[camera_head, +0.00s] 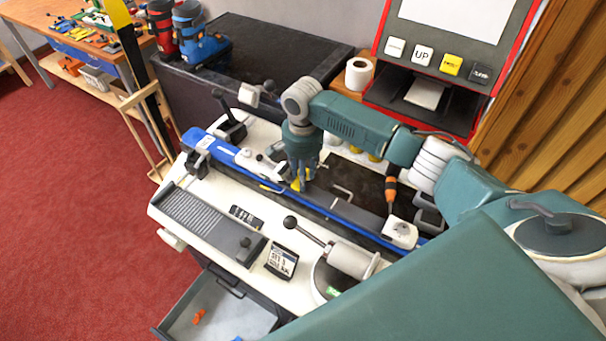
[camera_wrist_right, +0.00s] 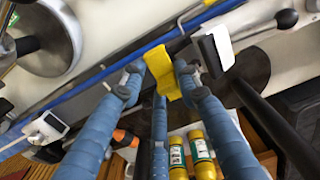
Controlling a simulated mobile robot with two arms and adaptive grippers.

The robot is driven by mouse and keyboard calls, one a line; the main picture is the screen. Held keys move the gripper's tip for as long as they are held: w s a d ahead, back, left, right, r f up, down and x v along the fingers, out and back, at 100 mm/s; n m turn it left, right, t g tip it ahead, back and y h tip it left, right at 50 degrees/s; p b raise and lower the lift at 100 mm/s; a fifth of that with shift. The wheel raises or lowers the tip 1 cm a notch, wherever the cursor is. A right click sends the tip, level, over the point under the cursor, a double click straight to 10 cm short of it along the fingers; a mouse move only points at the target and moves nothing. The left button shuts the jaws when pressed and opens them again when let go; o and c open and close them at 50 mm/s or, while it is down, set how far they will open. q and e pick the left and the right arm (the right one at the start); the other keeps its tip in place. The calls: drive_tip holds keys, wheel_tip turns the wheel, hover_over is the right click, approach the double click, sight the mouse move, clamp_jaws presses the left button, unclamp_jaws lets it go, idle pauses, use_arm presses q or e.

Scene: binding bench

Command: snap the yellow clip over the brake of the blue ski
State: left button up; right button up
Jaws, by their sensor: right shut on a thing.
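The blue ski (camera_head: 220,148) lies in the bench vises and runs diagonally from upper left to lower right; its blue edge shows in the wrist view (camera_wrist_right: 96,80). My right gripper (camera_head: 300,180) points down over the ski's middle. In the wrist view its fingertips (camera_wrist_right: 157,80) are shut on the yellow clip (camera_wrist_right: 162,72), held just above or at the ski. The clip is mostly hidden by the fingers in the head view (camera_head: 297,185). I cannot tell whether it touches the brake, which I cannot make out clearly. My left gripper is not in view.
A black-knobbed lever (camera_head: 305,232), a ridged grey tray (camera_head: 205,222) and an orange-handled screwdriver (camera_head: 391,190) are near the ski. An open drawer (camera_head: 215,312) juts out in front. Yellow bottles (camera_wrist_right: 200,150) stand behind.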

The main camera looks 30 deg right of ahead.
drive_tip(key=shift+f, duration=1)
idle(0.4)
drive_tip(key=shift+s, duration=0.1)
drive_tip(key=o, duration=1.3)
drive_tip(key=o, duration=0.5)
drive_tip(key=shift+c, duration=0.2)
drive_tip(key=shift+r, duration=0.1)
wheel_tip(320, 180, up, 10)
idle(0.4)
